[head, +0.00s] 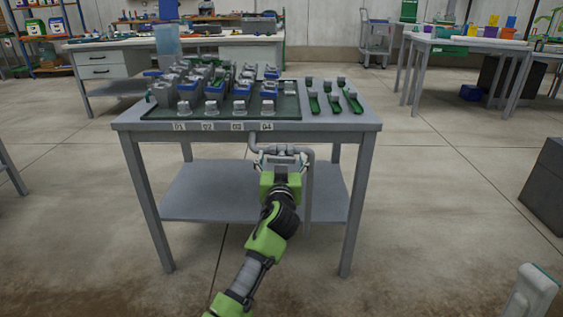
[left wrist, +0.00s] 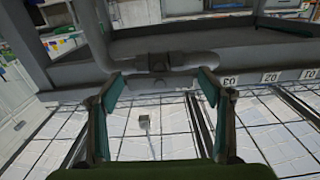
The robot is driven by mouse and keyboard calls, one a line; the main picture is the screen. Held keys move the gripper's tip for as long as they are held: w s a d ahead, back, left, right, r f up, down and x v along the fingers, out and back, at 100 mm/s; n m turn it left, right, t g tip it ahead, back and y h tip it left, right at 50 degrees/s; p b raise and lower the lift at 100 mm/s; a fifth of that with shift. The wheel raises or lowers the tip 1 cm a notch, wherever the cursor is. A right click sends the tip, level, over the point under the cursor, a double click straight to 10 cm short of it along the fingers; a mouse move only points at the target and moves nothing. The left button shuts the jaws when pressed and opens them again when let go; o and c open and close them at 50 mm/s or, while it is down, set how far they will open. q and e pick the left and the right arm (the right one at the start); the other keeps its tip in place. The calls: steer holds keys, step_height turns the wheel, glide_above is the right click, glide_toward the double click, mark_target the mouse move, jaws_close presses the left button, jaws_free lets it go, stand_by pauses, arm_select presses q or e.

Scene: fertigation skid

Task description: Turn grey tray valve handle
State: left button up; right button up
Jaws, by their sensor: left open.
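A grey pipe (head: 262,148) runs under the front edge of the grey table and bends down at the right. In the left wrist view it crosses the picture and carries a dark grey valve (left wrist: 159,62). I cannot clearly make out its handle or which way it points. My left gripper (head: 282,155) is in front of the pipe, below the table edge. In the left wrist view its two fingers (left wrist: 160,84) are apart, with the valve in line with the gap between them. I cannot tell whether they touch it. My right gripper is not in view.
The table bears a green tray (head: 212,116) with several grey and blue fittings, and green-handled parts to its right. Number labels (head: 237,127) line its front edge. A lower shelf (head: 220,200) lies beneath. A pale object (head: 530,295) shows at the bottom right.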

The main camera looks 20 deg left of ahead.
arm_select(q)
steer(key=shift+w+a, duration=0.1)
steer(key=shift+w, duration=0.1)
steer(key=c, duration=1.1)
